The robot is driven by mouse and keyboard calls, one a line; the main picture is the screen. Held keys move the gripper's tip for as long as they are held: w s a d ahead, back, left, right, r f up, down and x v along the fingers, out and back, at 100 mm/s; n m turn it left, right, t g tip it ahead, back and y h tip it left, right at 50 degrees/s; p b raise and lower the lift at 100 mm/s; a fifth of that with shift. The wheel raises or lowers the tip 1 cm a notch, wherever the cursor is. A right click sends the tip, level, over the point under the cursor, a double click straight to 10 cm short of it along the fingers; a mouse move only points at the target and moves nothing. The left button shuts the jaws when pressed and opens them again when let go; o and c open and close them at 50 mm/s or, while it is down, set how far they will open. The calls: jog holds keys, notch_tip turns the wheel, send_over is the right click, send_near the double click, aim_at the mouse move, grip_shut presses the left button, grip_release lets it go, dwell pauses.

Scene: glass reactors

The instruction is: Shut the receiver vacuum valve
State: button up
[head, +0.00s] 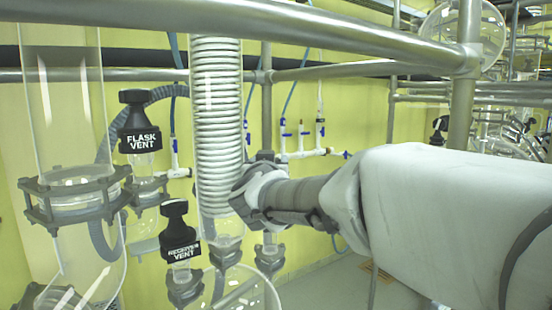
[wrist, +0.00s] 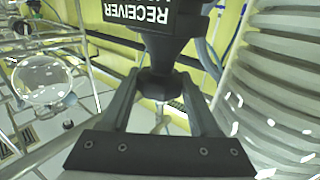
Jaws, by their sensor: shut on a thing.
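A black valve knob (wrist: 165,42) fills the top middle of the wrist view. Its white label shows upside down and reads RECEIVER; the second line is cut off by the frame edge. My gripper (wrist: 160,80) is shut on the knob's narrow lower part, one finger on each side. In the head view my gripper (head: 250,192) reaches in from the right, beside the glass column with the white coil (head: 215,110). The held knob is mostly hidden there by my gripper and the column. I cannot tell whether the valve is open or shut.
A black RECEIVER VENT knob (head: 177,235) and a black FLASK VENT knob (head: 139,125) stand left of the coil column. Metal rails (head: 330,70) run above my arm. A glass cylinder (head: 62,100) stands at the far left. Wall taps (head: 301,135) are behind.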

jog(key=o, duration=1.4)
jog(key=shift+s, duration=0.1)
jog(key=shift+f+n+y+b, duration=0.3)
jog(key=shift+y+b, duration=0.2)
jog(key=shift+b, duration=0.5)
jog(key=shift+y+b, duration=0.3)
jog(key=shift+b, duration=0.3)
jog(key=b, duration=0.1)
jog(key=n+y+b, duration=0.1)
jog(key=y, duration=0.1)
jog(key=shift+a+r+n+b, duration=0.25)
jog(key=shift+n+b, duration=0.05)
jog(key=shift+b, duration=0.1)
jog(key=shift+n+y+b, duration=0.3)
jog(key=shift+y+b, duration=0.1)
jog(key=shift+b, duration=0.35)
jog(key=y+b, duration=0.1)
jog(key=b, duration=0.3)
jog(key=shift+w+d+f+n+g, duration=0.3)
jog(key=shift+f, duration=0.05)
jog(key=shift+d+b, duration=0.1)
jog(key=shift+b, duration=1.1)
